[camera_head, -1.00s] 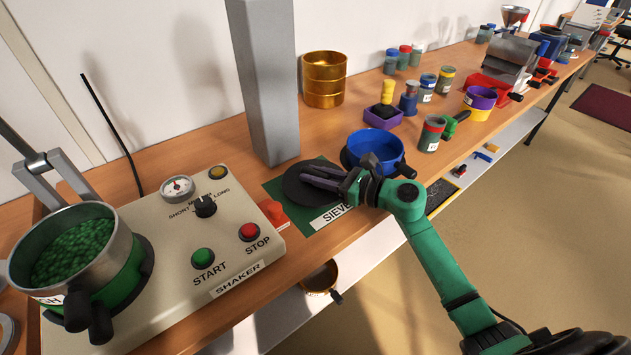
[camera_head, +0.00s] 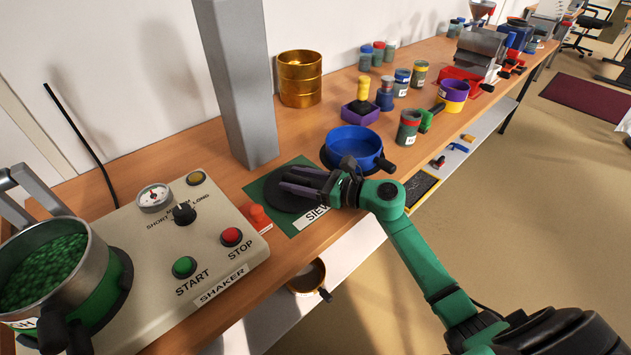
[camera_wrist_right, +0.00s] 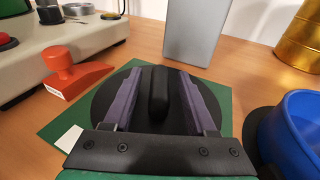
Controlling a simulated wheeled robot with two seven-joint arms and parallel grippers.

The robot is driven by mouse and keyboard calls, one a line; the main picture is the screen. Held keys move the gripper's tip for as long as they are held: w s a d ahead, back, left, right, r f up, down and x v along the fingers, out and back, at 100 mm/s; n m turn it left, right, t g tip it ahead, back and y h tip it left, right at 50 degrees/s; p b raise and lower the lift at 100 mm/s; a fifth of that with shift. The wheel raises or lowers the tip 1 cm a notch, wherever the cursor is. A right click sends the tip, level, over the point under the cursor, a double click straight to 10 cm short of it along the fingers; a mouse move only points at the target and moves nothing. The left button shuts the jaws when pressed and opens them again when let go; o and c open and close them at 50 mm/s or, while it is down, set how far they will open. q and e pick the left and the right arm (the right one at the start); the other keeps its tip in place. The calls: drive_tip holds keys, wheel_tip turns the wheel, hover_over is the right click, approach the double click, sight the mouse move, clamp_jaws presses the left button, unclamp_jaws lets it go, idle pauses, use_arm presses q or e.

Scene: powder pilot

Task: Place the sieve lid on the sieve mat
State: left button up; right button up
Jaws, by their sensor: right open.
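The sieve lid (camera_head: 277,199) is a dark round disc lying flat on the green sieve mat (camera_head: 256,190), and it also shows in the right wrist view (camera_wrist_right: 103,108). Its upright black handle (camera_wrist_right: 158,92) stands between my right gripper's fingers. My right gripper (camera_head: 290,180) is open over the lid, with one purple-grey finger on each side of the handle and gaps showing. In the head view the fingers and hand hide part of the lid and the mat's "SIEVE" label (camera_head: 312,215). My left gripper is out of view.
A blue sieve pan (camera_head: 355,150) stands close to the right of the mat. The shaker panel (camera_head: 150,240) and an orange stamp-like block (camera_head: 257,217) are on the left. A grey column (camera_head: 240,90) rises behind. Jars and a gold sieve stack (camera_head: 300,80) stand farther back.

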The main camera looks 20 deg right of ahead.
drive_tip(key=b+v, duration=0.2)
drive_tip(key=v, duration=0.9)
drive_tip(key=shift+f, duration=0.1)
drive_tip(key=shift+s+d, duration=0.3)
drive_tip(key=shift+s, duration=0.05)
